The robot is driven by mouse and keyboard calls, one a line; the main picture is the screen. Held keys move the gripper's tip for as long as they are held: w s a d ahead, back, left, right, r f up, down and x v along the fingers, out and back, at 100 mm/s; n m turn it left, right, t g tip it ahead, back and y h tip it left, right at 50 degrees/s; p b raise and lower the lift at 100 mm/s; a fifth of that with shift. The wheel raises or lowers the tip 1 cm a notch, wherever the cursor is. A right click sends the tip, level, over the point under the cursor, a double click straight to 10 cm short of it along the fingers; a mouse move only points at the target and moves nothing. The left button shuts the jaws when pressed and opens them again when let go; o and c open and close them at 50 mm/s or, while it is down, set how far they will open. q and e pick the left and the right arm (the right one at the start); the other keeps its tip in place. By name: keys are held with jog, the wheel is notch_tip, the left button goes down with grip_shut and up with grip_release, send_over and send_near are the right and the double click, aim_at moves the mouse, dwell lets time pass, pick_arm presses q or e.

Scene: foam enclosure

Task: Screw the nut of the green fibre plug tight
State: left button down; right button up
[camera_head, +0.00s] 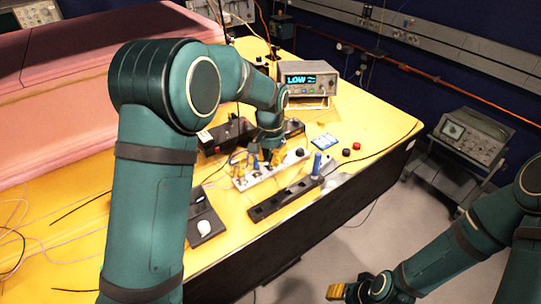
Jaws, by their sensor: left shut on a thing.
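My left gripper (266,161) points down at a pale bar (285,164) with several fittings on the yellow bench. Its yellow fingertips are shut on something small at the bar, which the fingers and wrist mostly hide. I cannot make out the green fibre plug or its nut as separate shapes; the grip is where they may be hidden. My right gripper (337,291) is low at the bottom of the view, off the bench, with a yellow fingertip showing. Whether it is open or shut does not show.
A black rail (268,209) with a blue upright piece (317,165) lies in front of the bar. A dark device (205,222) is to its left. A meter reading LOW (309,79) stands behind. The bench's right part (385,120) is clear.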

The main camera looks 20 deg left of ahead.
pick_arm(q)
jog(key=m+p, duration=0.1)
jog(key=m, duration=0.2)
jog(key=shift+p, duration=0.3)
jog(key=m+p, duration=0.1)
jog(key=m, duration=0.3)
jog(key=m+p, duration=0.2)
jog(key=m, duration=0.2)
jog(key=shift+m+p, duration=0.8)
jog(key=shift+m, duration=0.9)
jog(key=c, duration=0.9)
grip_release()
jog(key=shift+o, duration=0.2)
